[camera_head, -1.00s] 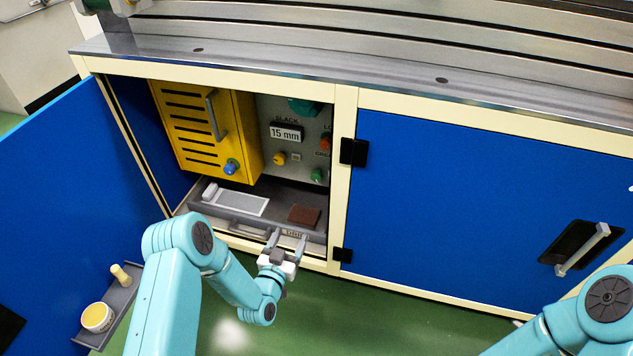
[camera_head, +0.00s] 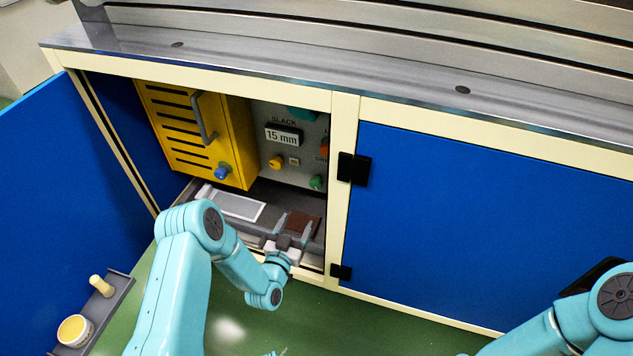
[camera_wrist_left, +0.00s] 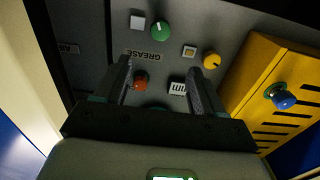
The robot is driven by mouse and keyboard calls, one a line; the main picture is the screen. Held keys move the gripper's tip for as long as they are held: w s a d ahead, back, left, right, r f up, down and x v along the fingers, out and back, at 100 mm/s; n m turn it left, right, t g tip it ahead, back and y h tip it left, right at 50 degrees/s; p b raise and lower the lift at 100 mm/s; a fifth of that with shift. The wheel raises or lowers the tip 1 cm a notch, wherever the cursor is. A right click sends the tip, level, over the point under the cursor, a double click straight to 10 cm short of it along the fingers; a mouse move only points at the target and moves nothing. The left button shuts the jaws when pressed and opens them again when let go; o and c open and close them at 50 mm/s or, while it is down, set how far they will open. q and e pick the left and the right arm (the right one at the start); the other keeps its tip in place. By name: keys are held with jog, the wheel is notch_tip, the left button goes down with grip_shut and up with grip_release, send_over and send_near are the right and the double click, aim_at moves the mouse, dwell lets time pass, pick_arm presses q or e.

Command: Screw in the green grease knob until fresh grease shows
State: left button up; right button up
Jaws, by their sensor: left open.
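The green grease knob (camera_head: 316,182) sits low on the grey panel inside the open cabinet, near its right edge. In the left wrist view the green knob (camera_wrist_left: 161,30) shows upside down by the GREASE label (camera_wrist_left: 146,56), with a white line on its face. My left gripper (camera_head: 294,229) is open and empty. It is over the front of the drawer, below the knob and apart from it. In the left wrist view its two fingers (camera_wrist_left: 157,75) stand apart, with the knob beyond their tips. No grease can be made out. My right gripper is out of view.
A yellow slotted box (camera_head: 190,135) with a blue knob (camera_head: 221,172) stands left of the panel. The panel carries a 15 mm slack display (camera_head: 283,136) and a yellow knob (camera_head: 275,162). A cabinet post (camera_head: 341,200) borders the right.

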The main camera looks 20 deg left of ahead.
aim_at(315, 185)
pick_arm(q)
jog(key=w+b, duration=0.2)
jog(key=w, duration=0.2)
jog(key=w+b, duration=0.2)
jog(key=w, duration=0.3)
jog(key=w+b, duration=0.2)
jog(key=w, duration=0.3)
jog(key=shift+w+d+f, duration=0.2)
jog(key=shift+d, duration=0.05)
jog(key=shift+w+r, duration=0.15)
jog(key=shift+w, duration=0.6)
jog(key=c, duration=1.1)
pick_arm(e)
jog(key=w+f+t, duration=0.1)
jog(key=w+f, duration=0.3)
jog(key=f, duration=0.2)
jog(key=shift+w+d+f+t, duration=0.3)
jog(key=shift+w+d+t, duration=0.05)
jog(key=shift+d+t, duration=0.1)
